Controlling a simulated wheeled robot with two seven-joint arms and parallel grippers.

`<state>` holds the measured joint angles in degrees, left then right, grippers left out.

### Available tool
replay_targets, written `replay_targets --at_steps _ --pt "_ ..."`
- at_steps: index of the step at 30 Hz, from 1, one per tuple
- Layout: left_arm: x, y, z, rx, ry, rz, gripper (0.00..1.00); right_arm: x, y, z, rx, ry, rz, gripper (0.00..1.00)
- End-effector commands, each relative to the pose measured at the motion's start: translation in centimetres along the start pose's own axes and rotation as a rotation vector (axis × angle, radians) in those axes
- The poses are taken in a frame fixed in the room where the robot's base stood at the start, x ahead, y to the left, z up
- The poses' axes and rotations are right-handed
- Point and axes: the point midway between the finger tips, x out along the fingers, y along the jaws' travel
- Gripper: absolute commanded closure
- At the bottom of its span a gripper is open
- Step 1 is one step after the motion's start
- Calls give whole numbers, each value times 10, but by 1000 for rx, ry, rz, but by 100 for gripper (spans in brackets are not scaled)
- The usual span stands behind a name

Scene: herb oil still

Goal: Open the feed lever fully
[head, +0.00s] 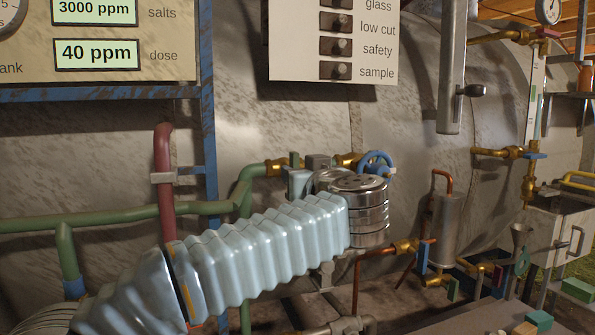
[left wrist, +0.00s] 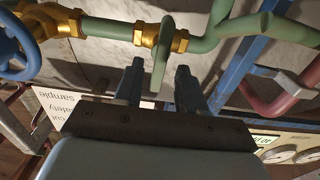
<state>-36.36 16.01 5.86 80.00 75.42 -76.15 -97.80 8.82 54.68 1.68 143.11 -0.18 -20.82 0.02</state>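A green lever (left wrist: 161,60) stands out from a brass valve (left wrist: 147,36) on a green pipe in the left wrist view. No label on it is readable, so I cannot confirm it is the feed lever. My left gripper (left wrist: 160,66) is open, with one finger on each side of the lever and a small gap visible on both sides. My right gripper is in neither view.
A blue handwheel (head: 375,163) is beside the valve; it also shows in the left wrist view (left wrist: 22,42). A dark red pipe (head: 164,195) and a blue frame post (head: 208,150) stand to the left. A switch panel (head: 335,45) hangs above.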

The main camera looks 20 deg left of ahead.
Motion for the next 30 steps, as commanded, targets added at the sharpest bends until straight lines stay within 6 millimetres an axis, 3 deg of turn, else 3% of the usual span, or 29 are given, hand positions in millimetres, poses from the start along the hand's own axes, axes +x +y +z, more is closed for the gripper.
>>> replay_targets --at_steps 6,14,23,30 --pt "20 0 0 0 0 0 60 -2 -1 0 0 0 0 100" --pt "22 0 0 0 1 1 60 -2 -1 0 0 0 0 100" --pt "22 0 0 0 0 1 100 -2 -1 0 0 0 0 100" --pt "22 0 0 -4 0 1 100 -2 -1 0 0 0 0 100"
